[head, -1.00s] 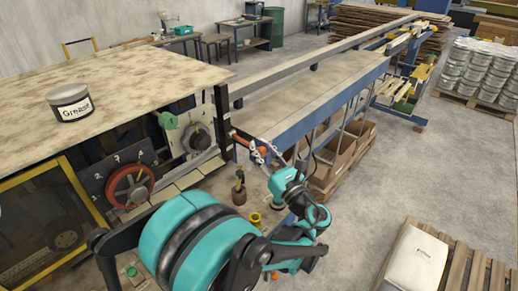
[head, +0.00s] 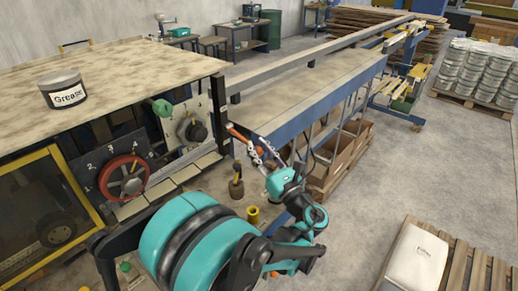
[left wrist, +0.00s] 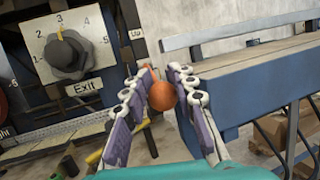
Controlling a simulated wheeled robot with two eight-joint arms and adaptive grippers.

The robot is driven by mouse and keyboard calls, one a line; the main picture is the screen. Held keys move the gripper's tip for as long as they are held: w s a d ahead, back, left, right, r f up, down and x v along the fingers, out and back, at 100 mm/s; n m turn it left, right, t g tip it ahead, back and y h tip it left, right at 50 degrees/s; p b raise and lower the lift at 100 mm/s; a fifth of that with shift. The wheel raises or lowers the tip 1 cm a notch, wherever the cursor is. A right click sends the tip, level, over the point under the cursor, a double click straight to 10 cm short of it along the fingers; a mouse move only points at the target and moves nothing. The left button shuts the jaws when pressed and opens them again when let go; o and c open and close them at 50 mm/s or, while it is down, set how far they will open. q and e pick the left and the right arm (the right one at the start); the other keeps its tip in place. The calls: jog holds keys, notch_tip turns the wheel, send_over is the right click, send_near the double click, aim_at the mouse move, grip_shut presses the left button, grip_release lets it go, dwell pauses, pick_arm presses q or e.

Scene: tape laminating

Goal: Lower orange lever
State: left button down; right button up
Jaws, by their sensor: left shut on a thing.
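The orange lever (head: 238,133) sticks out from the right end of the machine, near the black post, and slopes down to the right in the head view. My left gripper (head: 262,151) is shut on its outer end. In the left wrist view, the lever's rounded orange knob (left wrist: 160,97) sits between the two fingers of my left gripper (left wrist: 161,92), with its thin stem rising behind. The fingers hide part of the lever in the head view. My right gripper is in neither view.
Left of the lever are a numbered dial marked Exit (left wrist: 67,55) and a red handwheel (head: 124,178). A blue-sided conveyor table (head: 305,110) stands close on the right. A grease tin (head: 63,90) sits on the machine top. Open floor lies further right.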

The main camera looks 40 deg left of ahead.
pick_arm(q)
jog(key=shift+s+a+f, duration=0.1)
jog(key=shift+s+f, duration=0.1)
jog(key=shift+f, duration=0.45)
jog(key=c, duration=1.2)
grip_release()
jog(key=shift+w+a+f, duration=0.2)
jog(key=shift+w+a, duration=0.15)
jog(key=shift+s+d+r, duration=0.2)
jog(key=shift+d, duration=0.1)
jog(key=v, duration=1.1)
jog(key=shift+s+d, duration=0.15)
jog(key=shift+d, duration=0.2)
